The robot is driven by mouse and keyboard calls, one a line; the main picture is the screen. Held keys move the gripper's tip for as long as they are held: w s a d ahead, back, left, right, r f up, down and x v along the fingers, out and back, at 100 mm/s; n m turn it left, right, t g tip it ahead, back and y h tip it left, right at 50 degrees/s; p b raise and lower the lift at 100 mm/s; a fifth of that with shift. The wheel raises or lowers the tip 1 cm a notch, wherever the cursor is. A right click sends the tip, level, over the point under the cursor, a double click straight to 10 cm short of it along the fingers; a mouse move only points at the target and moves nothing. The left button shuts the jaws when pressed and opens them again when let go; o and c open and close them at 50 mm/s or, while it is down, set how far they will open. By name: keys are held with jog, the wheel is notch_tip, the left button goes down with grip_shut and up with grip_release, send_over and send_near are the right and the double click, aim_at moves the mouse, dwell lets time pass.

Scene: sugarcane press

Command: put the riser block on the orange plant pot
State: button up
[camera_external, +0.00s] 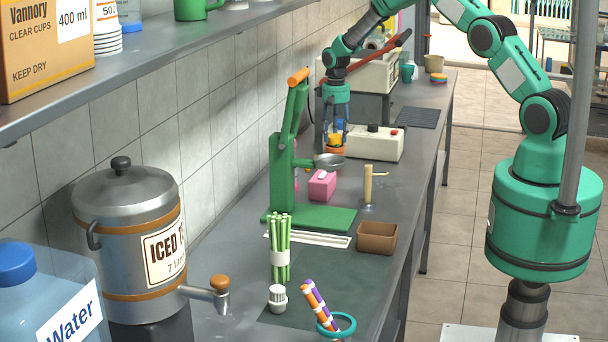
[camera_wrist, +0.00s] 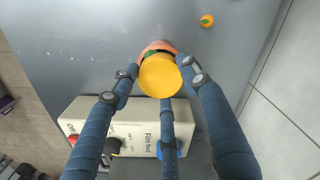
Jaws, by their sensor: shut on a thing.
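The riser block, seemingly the yellow round-topped piece (camera_wrist: 160,76), sits between my gripper's fingers in the wrist view; it also shows small and yellow in the external view (camera_external: 334,139). My gripper (camera_external: 336,134) points down and is shut on it. The orange plant pot (camera_wrist: 159,46) shows behind and below the block, its rim and some green partly covered by it. In the external view the pot (camera_external: 335,151) is directly under the block. I cannot tell whether the block touches the pot.
A white machine (camera_external: 375,143) with a red button stands close beside the pot. A metal pan (camera_external: 330,161) and the green press (camera_external: 282,180) are nearer the external camera. A pink box (camera_external: 322,186) sits by the press. A small orange round thing (camera_wrist: 207,20) lies on the counter.

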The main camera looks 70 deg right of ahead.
aim_at(335, 136)
jog(key=shift+f, duration=0.15)
jog(key=shift+f, duration=0.2)
jog(key=o, duration=1.2)
jog(key=shift+c, duration=0.2)
jog(key=shift+r, duration=0.15)
notch_tip(335, 136, up, 12)
jog(key=shift+p, duration=0.4)
jog(key=shift+r, duration=0.1)
